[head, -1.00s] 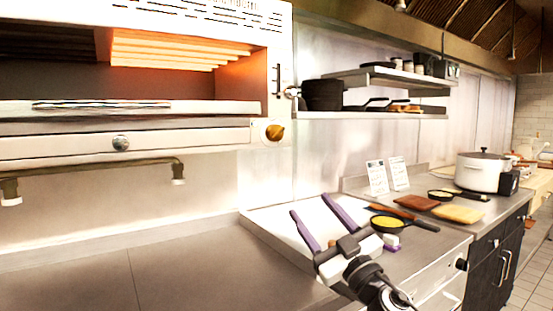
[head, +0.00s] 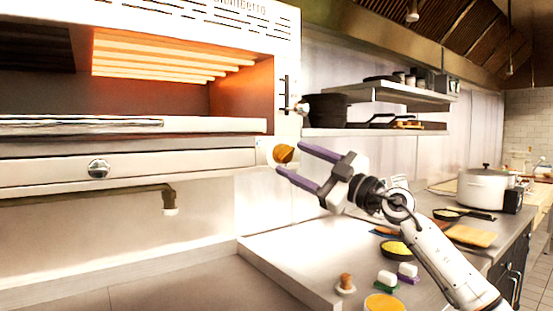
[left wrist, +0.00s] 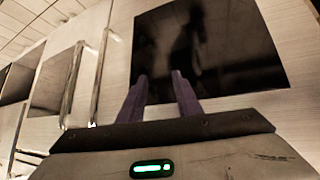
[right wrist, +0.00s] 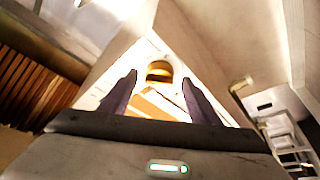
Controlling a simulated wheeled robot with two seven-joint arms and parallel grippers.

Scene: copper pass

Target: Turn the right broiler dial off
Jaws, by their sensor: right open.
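The right broiler dial (head: 284,153) is an orange-brown knob on the lower right corner of the broiler's (head: 130,160) front. In the right wrist view the dial (right wrist: 159,71) shows ahead, between and just beyond the fingertips. My right gripper (head: 290,158) is open, its purple fingers pointing at the dial, one above and one below it; I cannot tell whether they touch it. The broiler's heating bars glow orange. My left gripper (left wrist: 158,78) shows only in the left wrist view, fingers apart and empty, before a dark panel.
A lever and its knob (head: 301,109) sit on the broiler's right side. A shelf with dark pots (head: 325,111) is to the right. Below, the counter holds a yellow-filled pan (head: 396,249) and small bottles (head: 386,281). A pipe (head: 168,200) hangs under the broiler.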

